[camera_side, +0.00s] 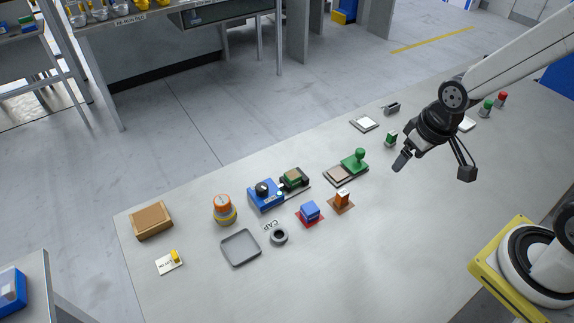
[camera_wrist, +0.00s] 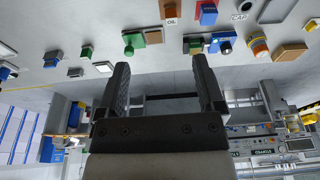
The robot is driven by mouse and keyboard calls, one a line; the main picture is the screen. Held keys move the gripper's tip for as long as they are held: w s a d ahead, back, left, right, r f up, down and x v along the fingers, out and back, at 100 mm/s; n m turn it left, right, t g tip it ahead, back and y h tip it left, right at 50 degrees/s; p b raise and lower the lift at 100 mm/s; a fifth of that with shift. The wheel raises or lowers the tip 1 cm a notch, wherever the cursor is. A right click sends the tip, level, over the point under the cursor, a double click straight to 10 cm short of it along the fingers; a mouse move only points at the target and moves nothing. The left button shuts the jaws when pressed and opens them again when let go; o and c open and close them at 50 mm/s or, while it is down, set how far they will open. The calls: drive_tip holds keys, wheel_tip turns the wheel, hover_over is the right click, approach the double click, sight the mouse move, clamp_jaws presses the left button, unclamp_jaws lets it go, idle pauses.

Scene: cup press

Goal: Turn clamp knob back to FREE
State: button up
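A blue fixture (camera_side: 266,196) with a black knob (camera_side: 262,187) on top stands near the middle of the table in the side view. The blue fixture (camera_wrist: 223,42) also shows small near the top of the wrist view. The knob's markings and setting are too small to read. My gripper (camera_side: 401,161) hangs above the table, well to the right of the fixture and apart from it. In the wrist view my gripper (camera_wrist: 161,78) has its two fingers wide apart with nothing between them.
An orange-topped cylinder (camera_side: 224,208) stands left of the fixture. A green-handled press (camera_side: 356,160) stands to its right.

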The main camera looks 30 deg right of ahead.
drive_tip(key=w+a+f+m, duration=0.1)
drive_tip(key=w+a+m, duration=0.25)
drive_tip(key=w, duration=0.75)
drive_tip(key=m+g, duration=0.3)
drive_tip(key=m, duration=0.4)
hover_over(261, 186)
drive_tip(key=f, duration=1.4)
drive_tip(key=shift+s+d+f, duration=0.1)
drive_tip(key=shift+s+d, duration=0.05)
drive_tip(key=shift+d, duration=0.1)
drive_tip(key=shift+a+f+m, duration=0.25)
drive_tip(key=shift+f, duration=0.1)
drive_tip(key=shift+f, duration=3.75)
clamp_jaws()
